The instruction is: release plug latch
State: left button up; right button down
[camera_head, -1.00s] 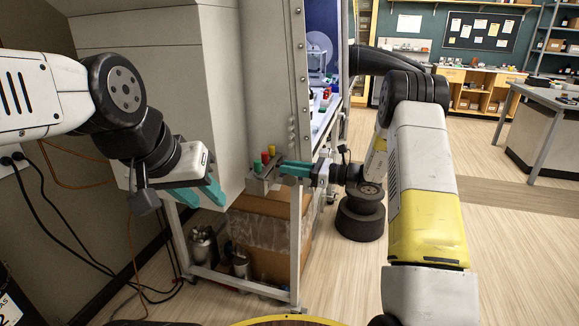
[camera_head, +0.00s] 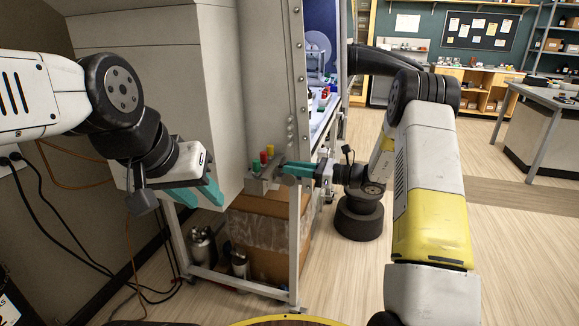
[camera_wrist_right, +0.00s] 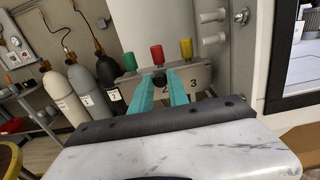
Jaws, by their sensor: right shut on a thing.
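A grey metal bracket (camera_wrist_right: 196,76) on the cabinet side carries green (camera_wrist_right: 129,61), red (camera_wrist_right: 157,54) and yellow (camera_wrist_right: 187,49) caps in a row, with numbers 2 and 3 on its face. My right gripper (camera_wrist_right: 160,86) has its teal fingers closed together on a small dark part (camera_wrist_right: 159,81) below the red cap, at the bracket's front. The fingers hide most of that part, so the latch itself is not clear. In the head view, my right gripper (camera_head: 284,170) meets the bracket from the right. My left gripper (camera_head: 200,192) is open and empty, left of the bracket.
The cabinet's grey wall (camera_head: 270,80) rises behind the bracket. A cardboard box (camera_head: 268,245) and metal canisters (camera_head: 201,245) stand on the frame's lower shelf. Dark and pale cylinders (camera_wrist_right: 106,72) stand left in the right wrist view. The floor at right is open.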

jog(key=shift+d, duration=0.15)
jog(key=c, duration=1.3)
grip_release()
jog(key=shift+d, duration=0.1)
jog(key=v, duration=0.7)
jog(key=shift+s+d, duration=0.15)
jog(key=shift+d, duration=0.2)
